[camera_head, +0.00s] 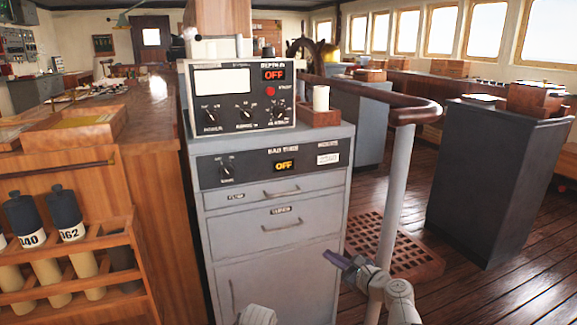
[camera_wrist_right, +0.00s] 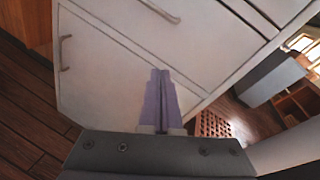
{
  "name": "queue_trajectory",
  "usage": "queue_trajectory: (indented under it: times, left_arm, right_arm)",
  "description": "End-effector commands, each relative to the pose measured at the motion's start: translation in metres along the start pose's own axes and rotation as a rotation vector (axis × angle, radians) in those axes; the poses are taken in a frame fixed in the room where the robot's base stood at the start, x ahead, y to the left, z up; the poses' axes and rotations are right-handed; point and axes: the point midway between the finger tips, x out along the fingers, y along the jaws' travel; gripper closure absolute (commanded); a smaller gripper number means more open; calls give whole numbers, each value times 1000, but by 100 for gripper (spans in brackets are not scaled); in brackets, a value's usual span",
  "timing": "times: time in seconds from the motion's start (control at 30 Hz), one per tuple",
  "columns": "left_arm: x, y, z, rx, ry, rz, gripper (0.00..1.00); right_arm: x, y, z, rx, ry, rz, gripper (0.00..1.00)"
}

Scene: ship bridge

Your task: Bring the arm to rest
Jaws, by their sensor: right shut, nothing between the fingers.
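My right gripper (camera_head: 338,259) is low in the head view, in front of the lower right part of the grey cabinet (camera_head: 275,262). Its purple fingers are together with nothing between them. The right wrist view shows the same shut fingers (camera_wrist_right: 161,100) against the cabinet's pale front (camera_wrist_right: 110,75), apart from its handles. A rounded pale piece (camera_head: 257,315) at the bottom edge of the head view seems to be part of my left arm. My left gripper does not show.
The cabinet carries a panel (camera_head: 240,100) with knobs and an "OFF" display. A white cylinder (camera_head: 321,98) stands in a wooden holder at its right. A wooden handrail (camera_head: 375,103) on a pale post (camera_head: 393,190) is close to my right arm. Wooden floor (camera_head: 450,285) is open at right.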

Motion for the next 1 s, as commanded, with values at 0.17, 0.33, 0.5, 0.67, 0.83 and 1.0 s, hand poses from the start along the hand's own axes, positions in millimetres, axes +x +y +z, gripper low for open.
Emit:
queue_trajectory:
  times: [0.17, 0.33, 0.5, 0.67, 0.83, 1.0]
  left_arm:
    - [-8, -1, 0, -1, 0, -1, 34]
    - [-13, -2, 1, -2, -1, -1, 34]
    - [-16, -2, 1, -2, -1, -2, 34]
    - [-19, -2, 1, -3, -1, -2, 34]
    - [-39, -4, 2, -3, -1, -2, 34]
    - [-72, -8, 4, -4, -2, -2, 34]
  right_arm:
    - [13, 134, -10, -646, 87, 452, 100]
    - [-20, 226, -45, -1249, 75, 938, 100]
    - [-63, 258, -71, -1644, 13, 1340, 100]
    - [-97, 264, -83, -1880, -57, 1656, 100]
    - [-124, 252, -70, -2005, -110, 1890, 100]
    - [-129, 238, -39, -2001, -107, 1881, 100]
